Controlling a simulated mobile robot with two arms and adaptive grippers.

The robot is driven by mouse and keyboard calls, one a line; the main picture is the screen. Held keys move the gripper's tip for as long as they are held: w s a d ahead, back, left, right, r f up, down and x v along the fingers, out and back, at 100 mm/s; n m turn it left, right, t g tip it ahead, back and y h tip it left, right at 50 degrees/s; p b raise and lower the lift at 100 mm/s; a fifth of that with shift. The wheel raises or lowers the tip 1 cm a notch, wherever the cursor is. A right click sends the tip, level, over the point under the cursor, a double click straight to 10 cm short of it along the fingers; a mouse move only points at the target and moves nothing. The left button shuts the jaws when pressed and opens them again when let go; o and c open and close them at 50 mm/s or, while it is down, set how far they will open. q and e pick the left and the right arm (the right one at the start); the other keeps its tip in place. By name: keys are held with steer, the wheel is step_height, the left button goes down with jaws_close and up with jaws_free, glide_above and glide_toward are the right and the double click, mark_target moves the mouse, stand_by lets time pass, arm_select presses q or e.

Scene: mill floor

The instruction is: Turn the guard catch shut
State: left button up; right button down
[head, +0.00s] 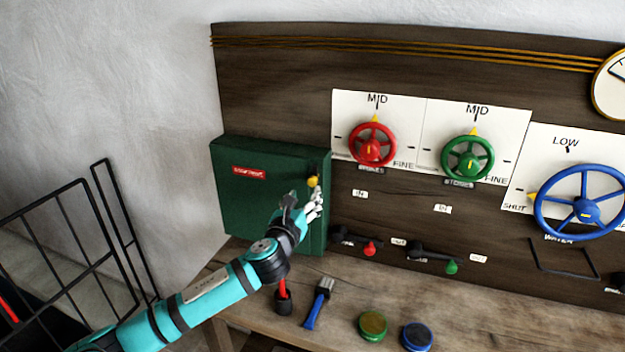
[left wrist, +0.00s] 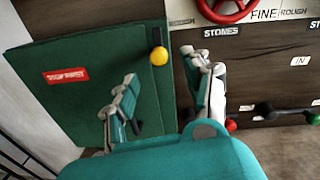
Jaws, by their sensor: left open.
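The guard (head: 235,200) is a dark green panel with a red label, at the left end of the wooden wall board. It also fills the left of the left wrist view (left wrist: 95,110). The catch is a short dark bar with a yellow knob (head: 313,181) at the guard's right edge. In the left wrist view the bar points down and the knob (left wrist: 159,57) hangs at its lower end. My left gripper (head: 303,204) is open just below and in front of the knob. In the left wrist view the knob shows between its fingers (left wrist: 160,70), which do not visibly grip it.
A red handwheel (head: 372,145) and a green one (head: 467,158) are right of the guard, with a blue one (head: 586,211) farther right. Small levers sit below. The bench holds a brush (head: 318,303) and two tins (head: 372,325). A wire cage (head: 70,235) stands left.

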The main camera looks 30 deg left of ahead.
mark_target(311, 183)
arm_select(q)
steer(key=p+x, duration=0.1)
steer(key=x, duration=0.4)
steer(key=shift+w+a+r, duration=0.1)
steer(key=shift+w+a, duration=0.2)
steer(key=shift+w, duration=0.55)
steer(key=shift+a, duration=0.1)
jaws_close()
arm_select(e)
steer(key=shift+w+d+r, duration=0.45)
steer(key=shift+w+r, duration=0.3)
steer(key=shift+r, duration=0.1)
